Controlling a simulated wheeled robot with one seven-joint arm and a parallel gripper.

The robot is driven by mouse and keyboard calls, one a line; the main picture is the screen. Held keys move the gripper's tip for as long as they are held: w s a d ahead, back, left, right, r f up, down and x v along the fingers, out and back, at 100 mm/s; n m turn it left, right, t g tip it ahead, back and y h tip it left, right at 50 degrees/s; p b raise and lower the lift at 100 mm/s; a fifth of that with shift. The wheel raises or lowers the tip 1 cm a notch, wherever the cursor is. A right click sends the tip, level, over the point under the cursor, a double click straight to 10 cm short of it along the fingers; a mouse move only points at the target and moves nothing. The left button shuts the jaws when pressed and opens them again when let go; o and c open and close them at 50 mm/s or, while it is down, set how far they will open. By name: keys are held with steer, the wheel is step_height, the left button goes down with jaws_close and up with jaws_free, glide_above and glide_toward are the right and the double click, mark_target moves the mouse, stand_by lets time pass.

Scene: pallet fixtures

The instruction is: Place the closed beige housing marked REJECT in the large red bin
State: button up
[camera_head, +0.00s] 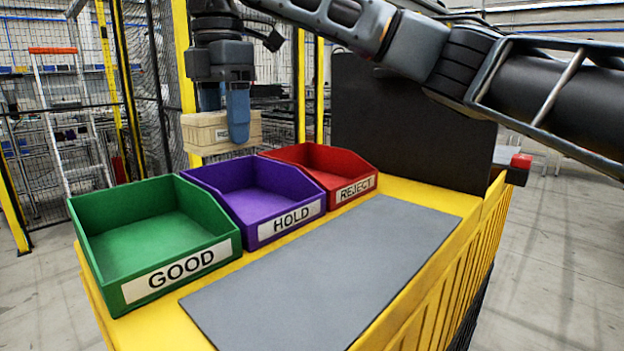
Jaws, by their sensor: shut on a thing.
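The beige housing (212,136) is a closed box held in the air above and behind the purple HOLD bin. It carries a small label, partly hidden by a finger and too small to read. My gripper (225,118) points down and is shut on the housing, with one blue finger across its near face. The red bin (352,172), labelled REJECT, stands at the right end of the bin row.
The purple HOLD bin (290,229) and green GOOD bin (180,272) stand left of the red bin and look empty. A bare grey mat (325,270) lies in front on the yellow table (428,195). A dark upright panel (400,125) rises behind the right end.

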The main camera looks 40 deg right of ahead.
steer(key=d+p, duration=0.4)
steer(key=d, duration=1.6)
steer(key=f, duration=0.4)
steer(key=f+p, duration=0.1)
steer(key=f, duration=0.2)
steer(key=shift+w+d, duration=0.1)
steer(key=shift+w, duration=0.3)
steer(key=shift+f+p, duration=0.4)
steer(key=shift+f, duration=1.45)
steer(key=shift+d+f, duration=0.15)
steer(key=shift+f, duration=0.15)
steer(key=shift+f, duration=0.15)
steer(key=o, duration=1.2)
steer(key=shift+c, duration=0.2)
